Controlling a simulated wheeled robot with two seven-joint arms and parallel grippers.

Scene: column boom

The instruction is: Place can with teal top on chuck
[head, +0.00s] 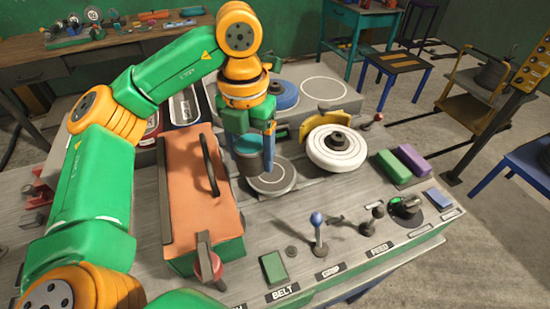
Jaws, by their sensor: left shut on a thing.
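My left gripper (256,143) points down and is shut on the can with teal top (248,147). The can is upright, its teal top partly hidden by the fingers and its grey body below. It is over or beside the left edge of a flat round grey plate (274,180) on the bench, possibly the chuck. I cannot tell whether the can touches the plate. To the right is a white round disc with a dark hub (337,148); I cannot tell for sure which of the two is the chuck. My right gripper is not in view.
An orange-topped box with a dark handle (184,205) stands close left of the can. A blue-knobbed lever (317,220) and other controls line the front edge. Green (393,166) and purple (413,158) blocks lie to the right. A blue round item (284,95) stands behind.

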